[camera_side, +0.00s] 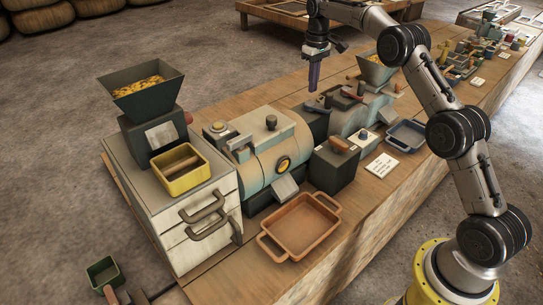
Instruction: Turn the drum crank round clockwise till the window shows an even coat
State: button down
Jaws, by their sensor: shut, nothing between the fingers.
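A dark box (333,168) stands at the drum's right end with a reddish-brown handle (339,145) on top. I cannot tell whether this handle is the drum crank. My gripper (313,86) points down, shut and empty, above and behind the drum's right end. It is apart from the machines and touches nothing.
An orange-brown tray (300,227) sits in front of the drum. A white drawer unit (195,217) on the left carries a yellow bin (182,171) and a dark hopper (142,88). A second grey machine (361,115) and a blue-grey tray (406,135) stand to the right.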

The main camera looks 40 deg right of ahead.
jog(key=shift+s+d, duration=0.2)
jog(key=shift+s, duration=2.75)
notch_tip(320, 180, up, 8)
